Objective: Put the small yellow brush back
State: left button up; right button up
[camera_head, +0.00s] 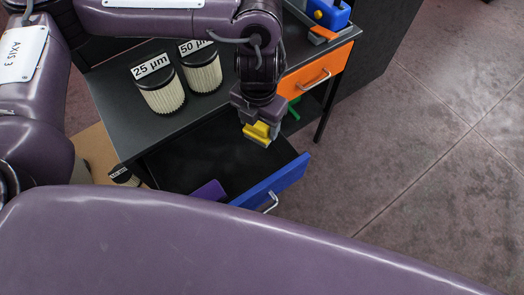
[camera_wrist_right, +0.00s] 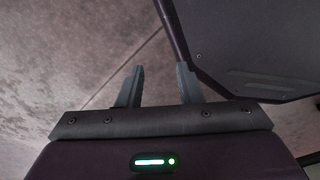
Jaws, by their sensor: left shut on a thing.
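My left gripper (camera_head: 260,126) is shut on the small yellow brush (camera_head: 256,131). It holds the brush above the open blue-fronted drawer (camera_head: 284,182). The jaws cover part of the brush. A purple object (camera_head: 209,190) lies inside the drawer and is partly hidden by my own body. My right gripper (camera_wrist_right: 157,85) shows in the right wrist view with its two fingers apart and nothing between them.
Two filters labelled 25 µm (camera_head: 161,91) and 50 µm (camera_head: 202,70) stand on the dark table (camera_head: 125,115). An orange drawer (camera_head: 318,72) is at the right, with a blue tool (camera_head: 331,14) above it. A green thing (camera_head: 294,108) shows below. The floor (camera_head: 420,150) at right is clear.

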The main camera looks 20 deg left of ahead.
pick_arm(q)
notch_tip(320, 180, down, 13)
jog(key=b, duration=0.3)
jog(key=shift+s+f, duration=0.15)
jog(key=shift+f, duration=0.2)
notch_tip(320, 180, down, 3)
jog(key=shift+f+b, duration=0.1)
jog(key=shift+b, duration=0.3)
jog(key=shift+f, duration=0.2)
jog(key=o, duration=0.7)
jog(key=shift+o, duration=1.3)
pick_arm(e)
jog(key=shift+g, duration=0.3)
jog(key=s+f, duration=0.1)
jog(key=f, duration=0.1)
jog(key=s+f, duration=0.2)
jog(key=shift+s+d+f, duration=0.1)
jog(key=shift+d+f, duration=0.05)
jog(key=shift+f, duration=0.05)
